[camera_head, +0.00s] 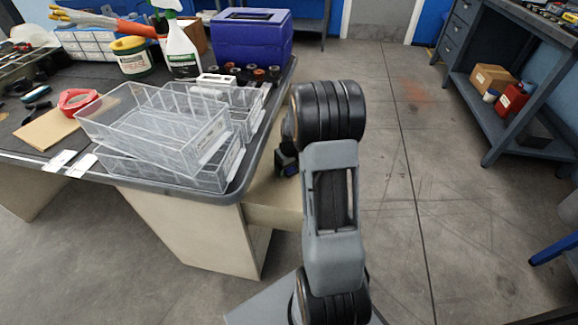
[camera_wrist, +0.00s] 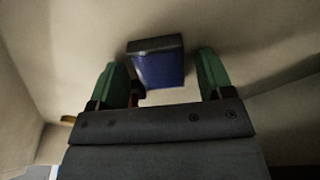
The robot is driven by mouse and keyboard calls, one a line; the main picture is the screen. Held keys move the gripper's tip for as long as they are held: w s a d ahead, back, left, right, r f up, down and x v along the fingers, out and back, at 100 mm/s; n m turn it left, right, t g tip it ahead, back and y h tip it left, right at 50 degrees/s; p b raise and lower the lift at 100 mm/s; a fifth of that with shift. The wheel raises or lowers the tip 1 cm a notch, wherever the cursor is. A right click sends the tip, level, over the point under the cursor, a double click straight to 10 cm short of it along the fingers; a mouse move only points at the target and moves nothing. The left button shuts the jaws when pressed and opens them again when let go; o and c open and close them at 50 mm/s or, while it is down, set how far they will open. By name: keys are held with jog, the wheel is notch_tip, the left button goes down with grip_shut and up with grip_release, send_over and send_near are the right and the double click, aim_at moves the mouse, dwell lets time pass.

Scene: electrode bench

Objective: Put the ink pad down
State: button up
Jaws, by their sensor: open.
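The ink pad (camera_wrist: 157,68), a small blue block with a dark edge, shows in the wrist view between the green-tipped fingers of my gripper (camera_wrist: 160,63). The fingers are open. A clear gap shows on the pad's right side and a narrower one on its left. The pad lies against a plain beige surface; I cannot tell exactly how it rests there. In the head view my arm hides most of the gripper, which is low beside the bench's right edge, and the pad cannot be made out clearly there.
Clear plastic trays (camera_head: 160,125) are stacked on the dark bench top (camera_head: 262,135) near its right edge. A blue box (camera_head: 250,40), a spray bottle (camera_head: 181,50) and a red tape roll (camera_head: 77,101) stand further back. The floor (camera_head: 400,190) to the right is open.

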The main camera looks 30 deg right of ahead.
aim_at(292, 171)
notch_tip(292, 171, up, 12)
jog(key=s+p, duration=0.1)
jog(key=p, duration=0.3)
jog(key=shift+s+r, duration=0.15)
jog(key=shift+s, duration=0.25)
dwell(0.3)
